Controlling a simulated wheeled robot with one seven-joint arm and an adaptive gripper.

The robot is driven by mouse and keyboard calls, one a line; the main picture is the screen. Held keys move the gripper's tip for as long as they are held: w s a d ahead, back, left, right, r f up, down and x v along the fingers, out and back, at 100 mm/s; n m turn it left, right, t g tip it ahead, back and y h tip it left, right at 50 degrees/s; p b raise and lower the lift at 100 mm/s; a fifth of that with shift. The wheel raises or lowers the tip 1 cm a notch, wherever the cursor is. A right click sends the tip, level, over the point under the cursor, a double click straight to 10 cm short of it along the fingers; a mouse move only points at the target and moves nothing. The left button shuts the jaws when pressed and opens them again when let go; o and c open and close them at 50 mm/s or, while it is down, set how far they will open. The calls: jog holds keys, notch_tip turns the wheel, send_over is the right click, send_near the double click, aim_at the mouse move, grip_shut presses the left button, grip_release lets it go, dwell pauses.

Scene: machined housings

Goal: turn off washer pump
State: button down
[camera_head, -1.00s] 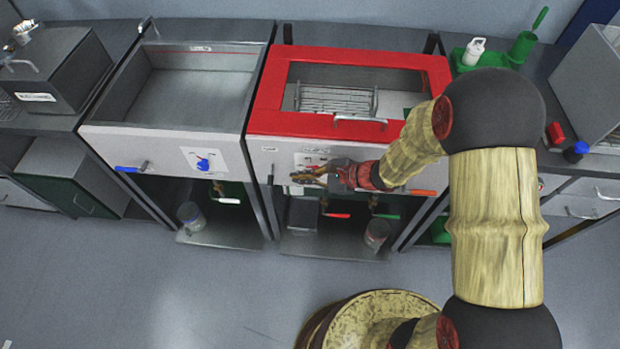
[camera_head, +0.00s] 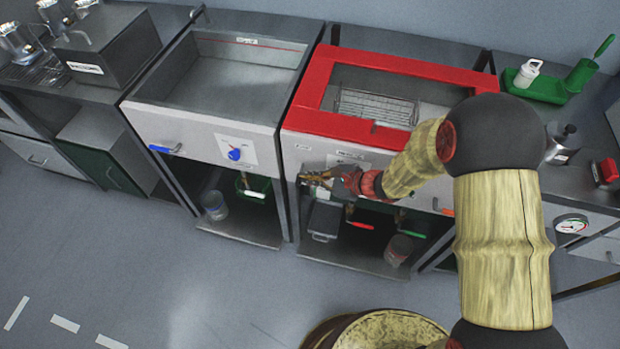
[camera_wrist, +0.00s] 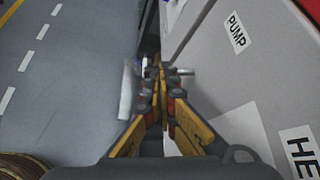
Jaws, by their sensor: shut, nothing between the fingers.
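The washer with a red-framed top (camera_head: 312,85) stands at the centre of the head view. Its pale front panel bears a PUMP label (camera_wrist: 237,32), readable in the wrist view, and a partly cut-off label starting HE (camera_wrist: 300,148). My gripper (camera_head: 308,178) is in front of the panel's left part, below the small left label. In the wrist view my gripper (camera_wrist: 156,75) is shut and empty, beside the panel. A short metal piece (camera_wrist: 185,71) sticks out just right of the fingertips; I cannot tell whether they touch. The pump switch is not clearly visible.
A sink unit with a blue knob (camera_head: 235,154) and a blue-handled lever (camera_head: 165,149) stands left of the washer. Below the washer are a red-handled valve (camera_head: 360,224) and a jar (camera_head: 398,250). Open floor (camera_head: 130,270) lies at the front left.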

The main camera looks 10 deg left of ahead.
jog(key=shift+w+a+f+b, duration=0.1)
jog(key=shift+a+f+b, duration=0.1)
jog(key=shift+f+b, duration=0.65)
jog(key=shift+r, duration=0.25)
